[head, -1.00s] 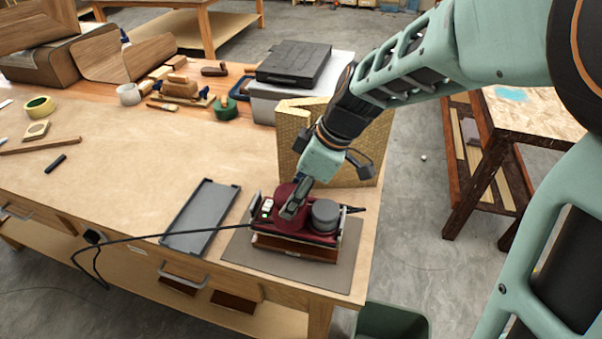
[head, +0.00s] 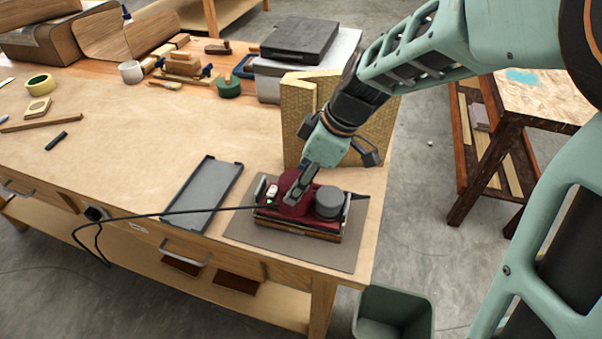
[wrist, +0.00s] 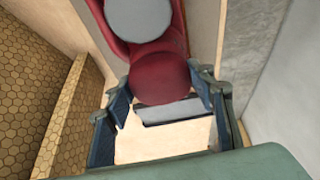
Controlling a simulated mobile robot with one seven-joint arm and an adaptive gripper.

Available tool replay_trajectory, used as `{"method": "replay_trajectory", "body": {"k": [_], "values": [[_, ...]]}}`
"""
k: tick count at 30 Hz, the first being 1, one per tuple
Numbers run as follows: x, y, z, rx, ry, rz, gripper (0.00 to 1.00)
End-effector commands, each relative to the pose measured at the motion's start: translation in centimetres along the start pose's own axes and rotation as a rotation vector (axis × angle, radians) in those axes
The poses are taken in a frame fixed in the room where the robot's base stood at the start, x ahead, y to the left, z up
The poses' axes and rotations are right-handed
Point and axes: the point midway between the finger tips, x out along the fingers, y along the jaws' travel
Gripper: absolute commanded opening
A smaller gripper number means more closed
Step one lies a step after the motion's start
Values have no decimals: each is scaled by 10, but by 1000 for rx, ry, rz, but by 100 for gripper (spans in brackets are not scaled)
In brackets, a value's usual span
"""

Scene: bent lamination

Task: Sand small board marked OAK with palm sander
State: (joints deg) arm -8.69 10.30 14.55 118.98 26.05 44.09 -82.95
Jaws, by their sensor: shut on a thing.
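The palm sander (head: 327,202) has a dark red body, a grey round cap and a small light. It sits over the grey mat (head: 245,232) near the front right corner of the bench. My gripper (head: 298,192) is shut on the sander's red rounded top from above. In the wrist view, the fingers of my gripper (wrist: 165,105) stand on either side of the sander's red round part (wrist: 160,80). A thin brown edge shows under the sander. I cannot tell whether it is the small board, and no OAK marking is readable.
A shallow grey tray (head: 202,197) lies left of the mat. A yellow honeycomb-patterned block (head: 295,120) stands close behind the sander. The sander's black cord (head: 160,214) runs left over the bench front. A green bin (head: 392,315) stands on the floor beside the bench.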

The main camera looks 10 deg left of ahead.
Motion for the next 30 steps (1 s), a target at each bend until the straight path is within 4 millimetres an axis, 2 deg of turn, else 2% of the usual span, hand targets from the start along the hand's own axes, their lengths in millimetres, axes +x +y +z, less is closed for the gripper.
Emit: {"method": "replay_trajectory", "body": {"k": [30], "values": [[4,1,1,-1,2,4,12]]}}
